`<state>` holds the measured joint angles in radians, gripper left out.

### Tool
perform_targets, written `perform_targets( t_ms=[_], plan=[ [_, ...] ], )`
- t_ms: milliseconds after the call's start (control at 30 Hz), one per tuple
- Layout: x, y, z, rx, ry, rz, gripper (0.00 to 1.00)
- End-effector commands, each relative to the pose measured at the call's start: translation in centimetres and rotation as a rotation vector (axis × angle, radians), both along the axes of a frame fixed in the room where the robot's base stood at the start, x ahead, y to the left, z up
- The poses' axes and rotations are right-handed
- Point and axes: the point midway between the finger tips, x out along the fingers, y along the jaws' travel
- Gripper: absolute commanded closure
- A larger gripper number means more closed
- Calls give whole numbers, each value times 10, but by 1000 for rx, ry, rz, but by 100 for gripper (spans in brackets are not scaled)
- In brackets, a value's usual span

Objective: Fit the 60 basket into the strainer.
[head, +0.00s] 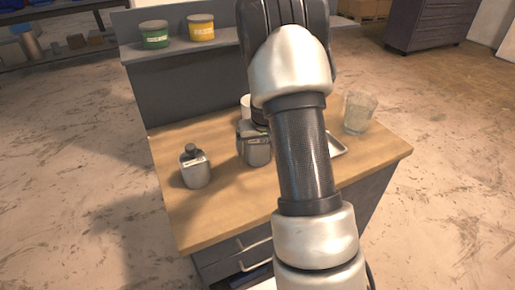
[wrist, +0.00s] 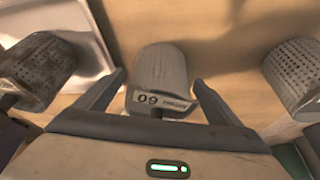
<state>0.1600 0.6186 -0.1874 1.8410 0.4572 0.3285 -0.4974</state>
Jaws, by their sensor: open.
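The 60 basket (wrist: 162,66) is a grey mesh cup with a tag that shows its number upside down in the wrist view. It lies between the two fingers of my gripper (wrist: 158,80). The fingers are open, with a gap on each side of the basket. Two grey metal canisters stand on the bench: a left one (head: 196,172) with a dark knob on top, and a middle one (head: 256,150) partly behind my arm. I cannot tell for sure which is the strainer.
In the wrist view a perforated basket (wrist: 42,62) is at the left by a metal tray (wrist: 75,30), and another perforated basket (wrist: 293,72) is at the right. A clear glass (head: 359,112) stands at the bench's right. The bench's front left (head: 205,225) is bare.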

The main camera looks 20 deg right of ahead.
Motion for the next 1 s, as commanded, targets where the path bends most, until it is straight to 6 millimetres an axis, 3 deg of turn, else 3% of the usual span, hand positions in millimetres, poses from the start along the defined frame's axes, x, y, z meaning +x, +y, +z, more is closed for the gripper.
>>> perform_targets(
  t_ms=[100, 333, 700, 867, 1000],
  plan=[
    [4, -2, -9, -2, -1, -1, 12],
    [4, -2, -10, -1, -2, 0, 12],
    [5, -2, -9, -2, -3, -1, 70],
    [5, -2, -9, -2, -3, -1, 70],
    [5, -2, 3, -2, -5, 0, 70]
  ],
)
